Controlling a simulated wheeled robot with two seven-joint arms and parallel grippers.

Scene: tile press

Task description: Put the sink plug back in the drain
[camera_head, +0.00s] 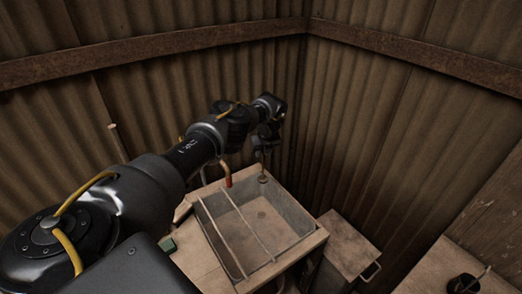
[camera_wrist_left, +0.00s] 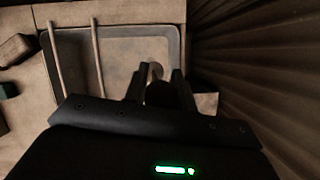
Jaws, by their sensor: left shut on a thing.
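The sink (camera_head: 298,212) is a grey rectangular basin set in a pale worktop; it also shows in the left wrist view (camera_wrist_left: 118,92). My left gripper (camera_head: 262,150) points down over the basin's far side. It is shut on the sink plug (camera_head: 263,179), a small dark disc below the fingers on a thin stem. In the left wrist view the plug (camera_wrist_left: 156,70) is partly hidden between the fingers (camera_wrist_left: 157,80). The plug hangs above the basin floor. A faint darker spot on the floor may be the drain (camera_head: 262,214); I cannot tell surely. My right gripper is out of view.
Two thin rods (camera_head: 222,236) cross the basin's left part. A reddish pipe (camera_head: 227,175) rises at its back left. A green block (camera_head: 167,244) lies on the worktop's left. A box (camera_head: 345,246) stands to the right. Corrugated walls (camera_head: 390,130) close in behind.

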